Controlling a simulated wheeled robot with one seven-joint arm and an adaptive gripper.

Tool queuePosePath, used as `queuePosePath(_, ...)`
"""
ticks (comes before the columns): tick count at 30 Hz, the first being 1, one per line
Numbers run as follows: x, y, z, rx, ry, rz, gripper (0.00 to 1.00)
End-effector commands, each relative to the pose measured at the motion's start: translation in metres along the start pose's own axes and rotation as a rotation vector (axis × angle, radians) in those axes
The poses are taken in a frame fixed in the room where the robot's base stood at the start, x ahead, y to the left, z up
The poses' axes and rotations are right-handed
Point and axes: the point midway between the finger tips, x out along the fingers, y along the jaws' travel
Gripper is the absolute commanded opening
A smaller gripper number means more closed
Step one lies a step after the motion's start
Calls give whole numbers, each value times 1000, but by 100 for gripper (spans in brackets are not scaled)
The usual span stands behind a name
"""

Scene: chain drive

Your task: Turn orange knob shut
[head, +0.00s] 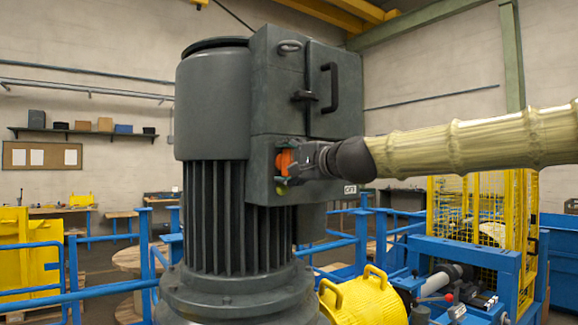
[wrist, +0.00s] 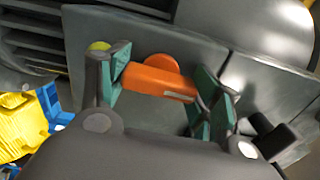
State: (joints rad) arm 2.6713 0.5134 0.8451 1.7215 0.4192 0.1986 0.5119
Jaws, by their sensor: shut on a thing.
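The orange knob (head: 284,161) sits on the side of the dark grey motor housing, below its upper box. In the wrist view the knob (wrist: 160,82) shows as an orange bar across a round orange base, with a pale mark on the bar. My gripper (head: 292,162) reaches in from the right, and its fingers are closed around the knob's bar. In the wrist view my gripper (wrist: 160,88) has one green-padded finger at each end of the bar. Part of the knob is hidden by the gripper in the head view.
The motor housing (head: 210,120) fills the middle of the head view. A black handle (head: 330,88) and a latch (head: 304,95) are above the knob. An "OFF" label (head: 350,189) is right of the gripper. Blue rails (head: 110,287) and a yellow cage (head: 470,215) stand behind.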

Motion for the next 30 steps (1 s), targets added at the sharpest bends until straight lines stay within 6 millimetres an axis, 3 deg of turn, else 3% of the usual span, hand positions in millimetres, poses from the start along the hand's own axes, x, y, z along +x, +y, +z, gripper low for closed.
queuePosePath(19,0,0,-1,-53,1,-1,40)
queuePosePath(20,0,0,-1,-53,1,-1,66)
queuePosePath(23,0,0,-1,-53,1,0,84)
queuePosePath(30,0,0,0,-52,0,0,86)
